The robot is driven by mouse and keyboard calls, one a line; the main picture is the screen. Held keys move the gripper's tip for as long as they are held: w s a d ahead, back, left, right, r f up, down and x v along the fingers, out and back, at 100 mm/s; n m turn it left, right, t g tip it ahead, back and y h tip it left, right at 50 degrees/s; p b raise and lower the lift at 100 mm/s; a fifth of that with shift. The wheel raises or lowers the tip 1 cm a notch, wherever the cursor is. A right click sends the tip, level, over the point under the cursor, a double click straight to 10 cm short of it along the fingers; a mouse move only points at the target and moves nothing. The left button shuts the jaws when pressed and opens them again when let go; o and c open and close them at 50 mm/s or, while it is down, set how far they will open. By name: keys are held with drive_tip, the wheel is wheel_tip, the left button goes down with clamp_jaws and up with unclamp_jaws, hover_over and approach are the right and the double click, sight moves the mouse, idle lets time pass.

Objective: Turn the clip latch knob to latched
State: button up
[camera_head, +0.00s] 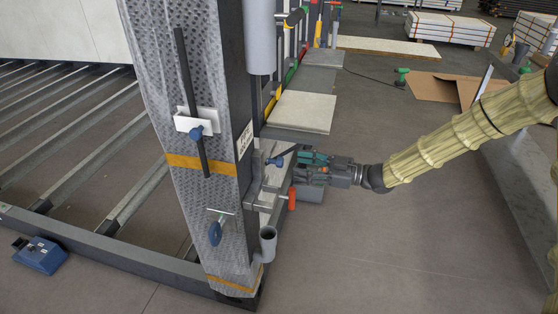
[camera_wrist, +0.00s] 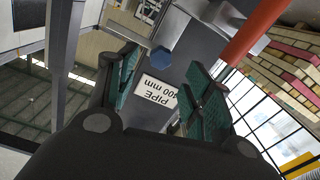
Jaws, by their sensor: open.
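A blue knob (camera_head: 275,161) sits on the right side of the grey post, just left of my gripper (camera_head: 298,166). A blue six-sided knob (camera_wrist: 161,58) also shows in the wrist view, beyond the fingertips and between them, on the end of a grey bar. I take it as the same knob, but no marking names it as the clip latch. My gripper is open, with its teal finger pads apart and nothing between them. I cannot tell whether the knob is latched.
The post (camera_head: 218,190) carries another blue knob (camera_head: 197,132) on a white plate and a lower blue handle (camera_head: 215,233). An orange-red grip (camera_head: 292,198) hangs just below my gripper.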

sight(283, 163)
drive_tip(key=x, duration=0.7)
drive_tip(key=shift+a, duration=0.15)
clamp_jaws()
